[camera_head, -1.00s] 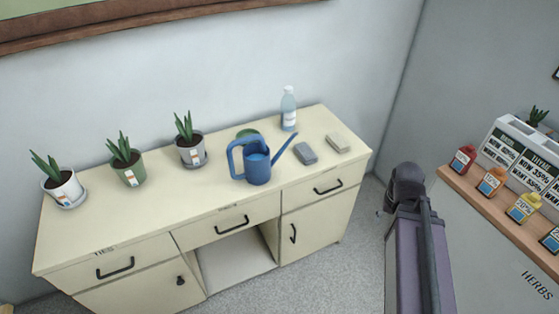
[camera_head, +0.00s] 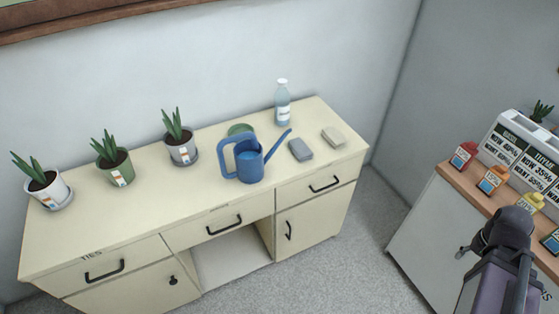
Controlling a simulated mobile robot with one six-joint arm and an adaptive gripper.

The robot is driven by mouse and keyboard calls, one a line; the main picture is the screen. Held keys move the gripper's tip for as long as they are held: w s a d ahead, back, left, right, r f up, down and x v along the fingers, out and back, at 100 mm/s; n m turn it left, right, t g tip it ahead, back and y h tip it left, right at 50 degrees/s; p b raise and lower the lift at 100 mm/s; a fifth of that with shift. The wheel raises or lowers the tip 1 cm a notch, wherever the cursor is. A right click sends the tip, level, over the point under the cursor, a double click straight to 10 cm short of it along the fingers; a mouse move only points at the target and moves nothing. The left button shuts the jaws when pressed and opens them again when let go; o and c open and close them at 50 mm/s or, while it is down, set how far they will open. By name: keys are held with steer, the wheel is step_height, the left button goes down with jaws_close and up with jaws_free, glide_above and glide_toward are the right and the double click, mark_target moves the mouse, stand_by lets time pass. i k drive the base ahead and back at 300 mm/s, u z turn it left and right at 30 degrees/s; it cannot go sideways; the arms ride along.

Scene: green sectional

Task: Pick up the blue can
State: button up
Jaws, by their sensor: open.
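The blue watering can (camera_head: 249,163) stands upright on the cream cabinet top (camera_head: 215,193), right of the middle. Its loop handle points left and its long spout rises to the right. My arm comes in at the lower right, with my gripper (camera_head: 464,251) at its dark end. The gripper is open and well apart from the can, to its right and in front of the herb counter. Its fingers are mostly hidden by the arm's end.
A green round thing (camera_head: 240,129) sits just behind the can. A bottle (camera_head: 282,103), a grey block (camera_head: 300,149) and a beige block (camera_head: 333,137) stand to its right. Three potted plants (camera_head: 116,168) line the left. Small coloured bottles (camera_head: 464,155) stand on the herb counter (camera_head: 435,217).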

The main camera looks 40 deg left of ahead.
mark_target(250, 162)
steer(key=z, duration=0.45)
steer(key=k, duration=1.2)
steer(key=u, duration=1.2)
steer(key=i, duration=0.6)
steer(key=z, duration=0.2)
